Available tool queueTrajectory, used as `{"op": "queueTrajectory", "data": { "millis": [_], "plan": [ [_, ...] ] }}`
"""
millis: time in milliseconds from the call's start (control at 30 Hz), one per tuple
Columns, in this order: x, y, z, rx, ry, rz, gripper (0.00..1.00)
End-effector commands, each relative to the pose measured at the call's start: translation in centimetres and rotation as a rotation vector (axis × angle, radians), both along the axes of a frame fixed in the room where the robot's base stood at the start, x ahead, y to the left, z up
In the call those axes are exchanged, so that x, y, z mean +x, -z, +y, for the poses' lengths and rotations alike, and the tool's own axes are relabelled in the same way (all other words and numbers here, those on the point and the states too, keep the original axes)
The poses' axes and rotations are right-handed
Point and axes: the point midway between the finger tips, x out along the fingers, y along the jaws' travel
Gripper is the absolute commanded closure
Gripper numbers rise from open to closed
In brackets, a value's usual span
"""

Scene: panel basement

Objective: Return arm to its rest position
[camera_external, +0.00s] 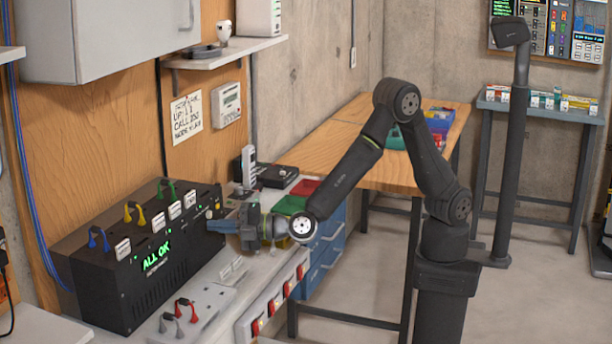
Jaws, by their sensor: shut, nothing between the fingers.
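My gripper (212,227) is at the end of my bent arm, which reaches left from its dark pedestal. The fingers point left, shut and empty, close to the right end of a black panel box (110,290). I cannot tell whether they touch the box. The box has a green lit "ALL OK" display on its front. Blue, yellow and green handles (165,187) and several white labels are on its top.
A bench with a socket plate (205,299), red handles (187,309) and red-lit switches (275,300) lies below my gripper. A wooden table (335,140) stands behind my arm. A grey cabinet (110,35) and shelf (225,52) are on the wall. Open floor lies right.

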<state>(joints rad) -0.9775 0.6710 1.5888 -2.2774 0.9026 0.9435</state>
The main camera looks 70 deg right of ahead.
Motion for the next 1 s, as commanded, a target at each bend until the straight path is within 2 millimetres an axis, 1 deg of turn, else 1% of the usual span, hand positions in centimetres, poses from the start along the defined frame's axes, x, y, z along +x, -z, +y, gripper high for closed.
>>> {"op": "queueTrajectory", "data": {
  "millis": [33,200,300,367,433,500,633,1000],
  "plan": [
    [0.8,0.0,0.6,0.000,0.003,-0.001,1.00],
    [3.1,0.1,2.5,0.001,0.002,-0.002,1.00],
    [2.8,0.1,4.5,0.000,-0.001,-0.001,1.00],
    [2.7,0.1,5.3,0.001,0.000,-0.001,1.00],
    [2.1,0.0,6.0,0.000,-0.001,-0.001,1.00],
    [1.4,0.0,5.5,-0.001,0.000,0.000,1.00],
    [0.8,0.0,5.3,0.000,0.001,0.000,1.00],
    [0.7,0.0,5.2,0.000,0.001,0.000,1.00]
  ]
}}
